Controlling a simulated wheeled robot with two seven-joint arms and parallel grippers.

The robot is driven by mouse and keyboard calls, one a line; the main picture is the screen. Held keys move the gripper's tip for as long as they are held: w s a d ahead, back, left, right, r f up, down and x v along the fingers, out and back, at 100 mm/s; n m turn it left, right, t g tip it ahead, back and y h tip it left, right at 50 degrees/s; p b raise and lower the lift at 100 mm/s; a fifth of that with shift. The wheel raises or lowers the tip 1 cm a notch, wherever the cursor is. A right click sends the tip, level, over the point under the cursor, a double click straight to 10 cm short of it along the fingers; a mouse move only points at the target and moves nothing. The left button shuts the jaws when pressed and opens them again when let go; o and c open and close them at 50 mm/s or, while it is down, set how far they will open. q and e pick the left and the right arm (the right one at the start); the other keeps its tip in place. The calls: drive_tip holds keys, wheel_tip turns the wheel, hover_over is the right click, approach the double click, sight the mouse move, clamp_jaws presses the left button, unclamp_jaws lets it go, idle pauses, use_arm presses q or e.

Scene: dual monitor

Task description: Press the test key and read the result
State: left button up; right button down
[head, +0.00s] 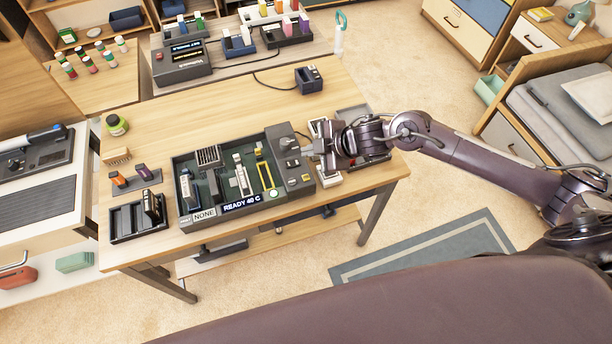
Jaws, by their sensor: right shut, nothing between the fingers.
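A dark grey test station (218,163) sits on the wooden table. Its front labels read "NONE" (204,215) and "READY 40 C" (242,202). Its right-hand panel (291,160) carries several knobs and buttons; I cannot tell which is the test key. Inside it are upright modules and a yellow frame (265,176). My right gripper (321,152) is shut and empty, just right of that panel; I cannot tell whether it touches anything. The gripper and wrist partly hide items on the table there. My left gripper is not in view.
A black slotted rack (128,220) stands at the table's front left, near a brush (116,156) and a green-topped round item (116,125). A small dark box (309,79) sits at the back right. The table's middle back is clear.

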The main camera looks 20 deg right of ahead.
sight(310, 179)
wheel_tip(310, 179, down, 8)
drive_tip(key=b, duration=0.7)
drive_tip(key=shift+f, duration=0.1)
drive_tip(key=shift+f+b, duration=0.3)
drive_tip(key=shift+b, duration=0.1)
idle(1.3)
drive_tip(key=shift+f, duration=0.45)
drive_tip(key=shift+f+b, duration=0.35)
drive_tip(key=shift+b, duration=0.05)
idle(0.4)
idle(0.4)
drive_tip(key=shift+r+p, duration=0.8)
drive_tip(key=shift+p, duration=0.05)
